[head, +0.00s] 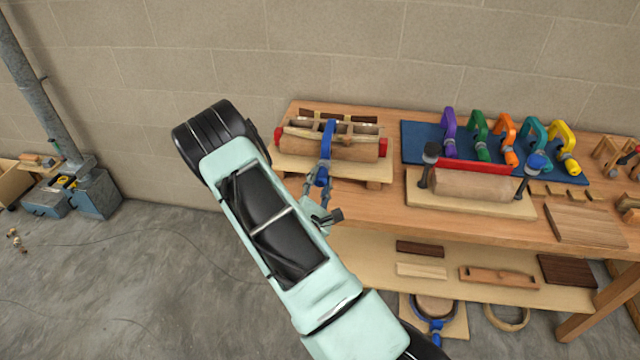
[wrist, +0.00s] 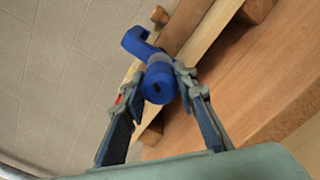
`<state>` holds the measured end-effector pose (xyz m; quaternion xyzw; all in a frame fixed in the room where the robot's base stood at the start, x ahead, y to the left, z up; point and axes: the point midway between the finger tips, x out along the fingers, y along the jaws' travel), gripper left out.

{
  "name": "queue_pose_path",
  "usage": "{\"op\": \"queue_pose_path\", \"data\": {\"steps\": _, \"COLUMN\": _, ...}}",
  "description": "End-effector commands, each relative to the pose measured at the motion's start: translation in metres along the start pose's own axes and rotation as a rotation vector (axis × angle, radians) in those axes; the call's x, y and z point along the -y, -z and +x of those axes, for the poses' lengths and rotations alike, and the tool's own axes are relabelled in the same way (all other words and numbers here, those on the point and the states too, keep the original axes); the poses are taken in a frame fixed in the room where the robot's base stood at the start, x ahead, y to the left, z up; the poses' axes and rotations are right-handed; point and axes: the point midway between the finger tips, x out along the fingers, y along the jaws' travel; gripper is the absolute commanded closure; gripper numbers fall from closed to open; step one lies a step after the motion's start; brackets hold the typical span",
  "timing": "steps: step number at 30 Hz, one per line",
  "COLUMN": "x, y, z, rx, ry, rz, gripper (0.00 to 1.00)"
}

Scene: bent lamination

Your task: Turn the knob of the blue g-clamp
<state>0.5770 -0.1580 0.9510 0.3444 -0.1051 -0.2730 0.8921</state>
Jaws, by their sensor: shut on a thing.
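The blue g-clamp (head: 328,139) stands on the front of the bent lamination form (head: 345,152) at the left end of the bench. Its knob (wrist: 158,84) hangs at the lower front, facing the camera in the wrist view. My gripper (head: 320,190) is at the knob, with one finger on each side of it. In the wrist view, my gripper (wrist: 161,80) is shut on the knob, and the blue clamp frame (wrist: 137,42) shows beyond it. The form's back is partly hidden in the wrist view.
Several coloured clamps (head: 507,140) stand on a blue mat (head: 422,140) to the right. A second form (head: 473,184) with a red bar and dark clamps sits before them. The wooden bench (head: 385,215) has a lower shelf (head: 385,252) with wood pieces. Floor left of the bench is mostly open.

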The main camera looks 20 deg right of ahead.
Motion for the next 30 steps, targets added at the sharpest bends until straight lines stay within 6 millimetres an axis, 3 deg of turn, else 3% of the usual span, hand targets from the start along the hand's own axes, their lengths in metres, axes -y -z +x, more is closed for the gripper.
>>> {"op": "queue_pose_path", "data": {"steps": 30, "x": 0.0015, "y": -0.0008, "z": 0.0036, "rx": 0.012, "ry": -0.016, "rz": 0.975, "gripper": 0.98}}
